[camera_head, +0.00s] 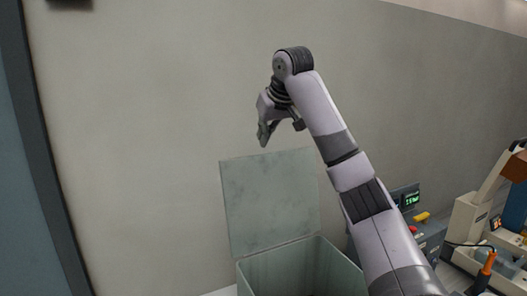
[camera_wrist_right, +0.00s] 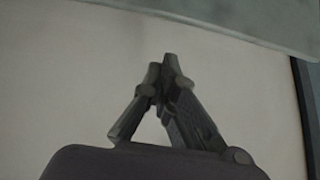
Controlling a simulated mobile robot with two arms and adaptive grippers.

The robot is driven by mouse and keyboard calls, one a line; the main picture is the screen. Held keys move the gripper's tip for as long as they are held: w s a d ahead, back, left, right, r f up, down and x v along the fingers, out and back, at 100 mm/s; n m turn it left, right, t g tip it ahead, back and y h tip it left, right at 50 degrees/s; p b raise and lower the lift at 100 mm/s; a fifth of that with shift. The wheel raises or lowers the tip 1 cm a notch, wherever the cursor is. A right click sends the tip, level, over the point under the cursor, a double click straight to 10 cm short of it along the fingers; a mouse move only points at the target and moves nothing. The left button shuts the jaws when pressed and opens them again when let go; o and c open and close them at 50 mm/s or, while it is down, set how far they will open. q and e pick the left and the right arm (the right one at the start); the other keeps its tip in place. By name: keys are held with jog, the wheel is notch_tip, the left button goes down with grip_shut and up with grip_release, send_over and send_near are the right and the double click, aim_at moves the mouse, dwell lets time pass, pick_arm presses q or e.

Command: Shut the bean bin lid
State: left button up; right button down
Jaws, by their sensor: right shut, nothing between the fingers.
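The bean bin (camera_head: 300,267) is a grey-green open-topped box at the bottom middle of the head view. Its lid (camera_head: 270,200) stands raised, leaning up along the bin's back side, so the bin is open. My right gripper (camera_head: 263,140) is shut and empty, just above the lid's top edge in the head view. In the right wrist view its fingertips (camera_wrist_right: 170,60) meet. A pale green panel (camera_wrist_right: 240,20), probably the lid, crosses the top of that view. I cannot tell whether the fingers touch it. My left gripper is not in view.
A plain wall (camera_head: 140,110) stands behind the bin. To the right are a control box (camera_head: 425,235) with a green display and a beige-and-orange machine (camera_head: 475,215). A dark blue-grey panel (camera_head: 20,150) stands at the far left.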

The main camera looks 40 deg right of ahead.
aim_at(265, 155)
pick_arm(q)
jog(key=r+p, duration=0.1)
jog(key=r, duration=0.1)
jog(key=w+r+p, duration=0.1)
jog(key=p, duration=0.1)
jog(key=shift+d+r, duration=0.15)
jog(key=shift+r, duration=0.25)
pick_arm(e)
jog(key=f, duration=0.5)
jog(key=shift+w+f, duration=0.2)
jog(key=shift+f, duration=0.05)
